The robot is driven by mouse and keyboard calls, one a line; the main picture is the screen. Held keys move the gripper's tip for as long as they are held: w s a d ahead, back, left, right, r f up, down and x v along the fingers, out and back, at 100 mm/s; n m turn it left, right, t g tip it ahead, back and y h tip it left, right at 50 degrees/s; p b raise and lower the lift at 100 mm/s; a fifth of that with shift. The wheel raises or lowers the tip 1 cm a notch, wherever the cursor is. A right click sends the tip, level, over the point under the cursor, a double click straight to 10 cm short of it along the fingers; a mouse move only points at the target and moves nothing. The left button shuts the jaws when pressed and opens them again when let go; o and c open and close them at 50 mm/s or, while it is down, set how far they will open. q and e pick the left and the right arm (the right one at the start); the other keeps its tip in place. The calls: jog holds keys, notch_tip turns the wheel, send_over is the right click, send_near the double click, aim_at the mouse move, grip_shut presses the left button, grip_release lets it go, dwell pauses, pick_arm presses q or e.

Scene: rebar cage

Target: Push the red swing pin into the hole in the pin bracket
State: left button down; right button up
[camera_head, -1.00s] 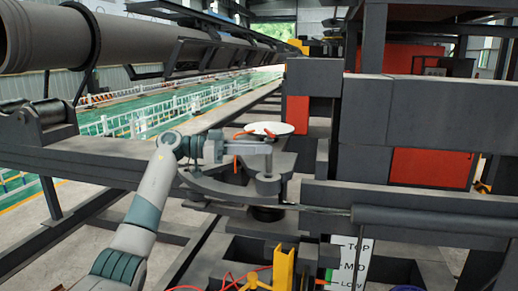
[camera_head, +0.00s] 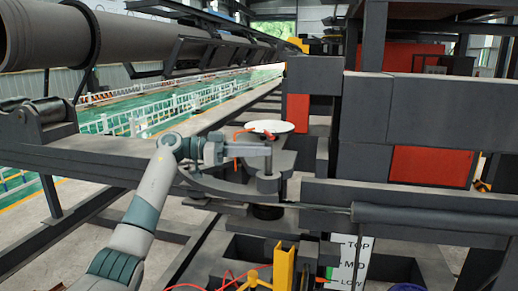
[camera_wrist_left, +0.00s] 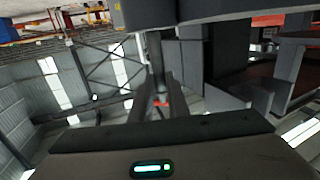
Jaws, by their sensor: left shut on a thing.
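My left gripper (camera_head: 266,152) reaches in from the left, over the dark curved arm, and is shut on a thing. A small red part, seemingly of the red swing pin (camera_wrist_left: 161,104), shows between the dark fingers (camera_wrist_left: 160,92) in the left wrist view. In the head view a small red-orange piece (camera_head: 235,164) shows just below the gripper. The round grey boss of what looks like the pin bracket (camera_head: 268,185) is directly below the fingertips. The hole and the pin's lower end cannot be made out. My right gripper is not in view.
A white disc (camera_head: 270,127) with a red-orange lever (camera_head: 244,132) lies behind the gripper. A thick grey beam (camera_head: 400,197) and dark cylinder (camera_head: 430,216) are to the right. A yellow post (camera_head: 284,268) and a TOP/MID/LOW sign (camera_head: 350,262) stand in front.

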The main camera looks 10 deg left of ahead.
aim_at(259, 175)
pick_arm(q)
jog(key=shift+f+b, duration=0.4)
jog(key=shift+f, duration=2.8)
jog(key=c, duration=1.6)
grip_release()
jog(key=shift+f, duration=0.15)
jog(key=shift+f, duration=0.1)
jog(key=shift+s, duration=0.1)
